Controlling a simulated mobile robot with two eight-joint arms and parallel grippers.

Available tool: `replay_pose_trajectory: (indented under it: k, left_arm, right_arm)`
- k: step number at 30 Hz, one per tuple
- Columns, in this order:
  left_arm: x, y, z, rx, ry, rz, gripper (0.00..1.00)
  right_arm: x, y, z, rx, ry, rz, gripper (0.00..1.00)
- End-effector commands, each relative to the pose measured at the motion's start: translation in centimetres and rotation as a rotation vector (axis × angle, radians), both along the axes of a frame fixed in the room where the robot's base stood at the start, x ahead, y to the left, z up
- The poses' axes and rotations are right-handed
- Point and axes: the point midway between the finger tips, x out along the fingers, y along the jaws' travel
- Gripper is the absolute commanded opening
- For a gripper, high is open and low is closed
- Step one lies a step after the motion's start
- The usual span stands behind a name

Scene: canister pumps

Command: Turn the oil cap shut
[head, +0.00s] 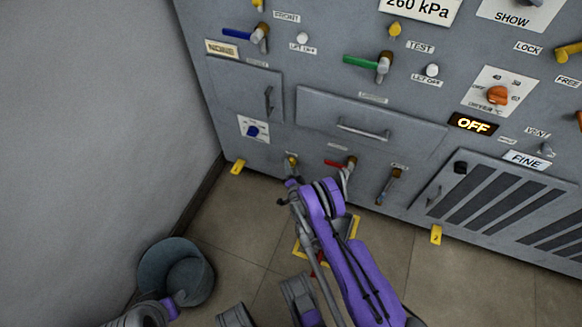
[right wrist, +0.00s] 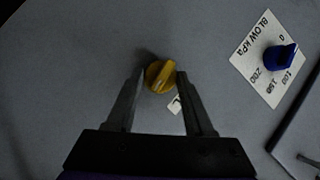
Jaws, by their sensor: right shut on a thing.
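The yellow oil cap (right wrist: 160,76) sits on the grey panel in the right wrist view, its grip bar tilted from upright. A small white label beside it is mostly hidden. My right gripper (right wrist: 158,85) has one finger on each side of the cap and is shut on it. In the head view the cap (head: 291,160) shows low on the panel, with my right gripper (head: 291,180) at it, partly hidden by my purple arm. My left gripper cannot be made out; only part of my left arm shows at the lower left.
A blue knob (right wrist: 280,57) on a BLOW kPa plate (right wrist: 268,62) is to the right of the cap. A red-handled valve (head: 345,163) is close to my right arm. A grey bucket (head: 153,265) stands on the floor by the left wall.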

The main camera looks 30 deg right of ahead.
Motion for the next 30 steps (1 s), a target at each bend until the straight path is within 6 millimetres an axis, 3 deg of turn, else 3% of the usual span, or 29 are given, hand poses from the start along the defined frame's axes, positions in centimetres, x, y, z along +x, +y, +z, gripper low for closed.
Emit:
replay_pose_trajectory:
  k: [1,7,19,30]
  left_arm:
    - [0.00,0.00,0.00,0.000,0.000,0.000,0.50]
    - [0.01,0.00,0.00,0.000,0.000,0.000,0.50]
    - [0.04,0.00,-0.17,0.000,0.000,0.000,0.50]
    - [0.09,0.00,-0.46,0.000,0.000,0.000,0.50]
  right_arm:
    - [0.01,-0.01,0.01,0.000,0.000,0.000,0.34]
    - [0.02,0.00,0.02,0.000,0.000,0.000,0.00]
    - [0.08,-0.01,0.12,-0.037,0.041,0.000,0.00]
    - [0.23,0.11,0.41,-0.185,0.211,0.000,0.00]
